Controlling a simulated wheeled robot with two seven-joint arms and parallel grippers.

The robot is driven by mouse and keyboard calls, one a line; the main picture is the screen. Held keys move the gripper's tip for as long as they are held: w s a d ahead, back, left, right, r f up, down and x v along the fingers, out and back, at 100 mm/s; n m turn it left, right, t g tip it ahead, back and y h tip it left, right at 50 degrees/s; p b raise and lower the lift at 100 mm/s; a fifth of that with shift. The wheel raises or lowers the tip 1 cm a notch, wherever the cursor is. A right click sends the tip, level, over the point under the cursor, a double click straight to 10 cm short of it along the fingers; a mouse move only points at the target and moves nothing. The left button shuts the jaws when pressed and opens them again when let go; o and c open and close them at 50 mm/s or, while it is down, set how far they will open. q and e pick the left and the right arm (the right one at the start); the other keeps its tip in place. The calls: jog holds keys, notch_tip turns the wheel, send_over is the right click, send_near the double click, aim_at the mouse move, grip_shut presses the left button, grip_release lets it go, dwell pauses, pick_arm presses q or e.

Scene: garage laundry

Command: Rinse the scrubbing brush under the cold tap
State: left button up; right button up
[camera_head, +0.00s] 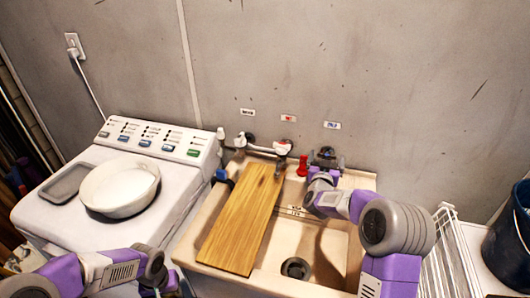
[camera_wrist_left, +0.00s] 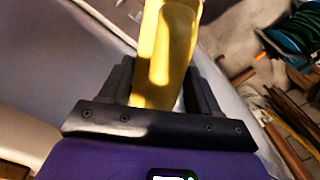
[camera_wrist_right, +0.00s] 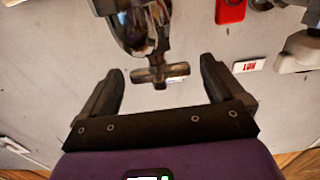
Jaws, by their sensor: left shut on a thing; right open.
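My left gripper (camera_wrist_left: 160,85) is shut on a yellow handle-like thing (camera_wrist_left: 165,50), which looks like the scrubbing brush; no bristles show. In the head view my left gripper (camera_head: 158,284) is low in front of the washing machine, cut by the bottom edge. My right gripper (camera_wrist_right: 162,75) is open, with a metal cross handle (camera_wrist_right: 160,73) of a tap (camera_wrist_right: 138,25) between its fingertips; contact is unclear. In the head view my right gripper (camera_head: 320,182) is at the dark tap (camera_head: 326,157) under the right-hand, bluish label (camera_head: 332,125). The sink (camera_head: 335,240) is below.
A wooden board (camera_head: 240,220) covers the sink's left part; the drain (camera_head: 296,268) is clear of it. A red thing (camera_head: 302,166) stands beside the dark tap. A white tap (camera_head: 282,147) is left of it. A white basin (camera_head: 120,188) sits on the washing machine (camera_head: 85,235).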

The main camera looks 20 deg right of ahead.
jog(key=shift+x, duration=0.85)
jog(key=c, duration=1)
jog(key=n+t+y+b, duration=0.2)
jog(key=y+b, duration=0.1)
jog(key=b, duration=0.3)
jog(key=shift+s+n+y+b, duration=0.1)
jog(key=shift+n+y+b, duration=0.25)
jog(key=shift+n+y, duration=0.05)
jog(key=shift+c, duration=0.2)
jog(key=shift+r+y+b, duration=0.15)
jog(key=shift+y+b, duration=0.35)
pick_arm(q)
notch_tip(320, 180, down, 8)
jog(key=shift+r, duration=0.15)
pick_arm(e)
jog(key=shift+n, duration=0.3)
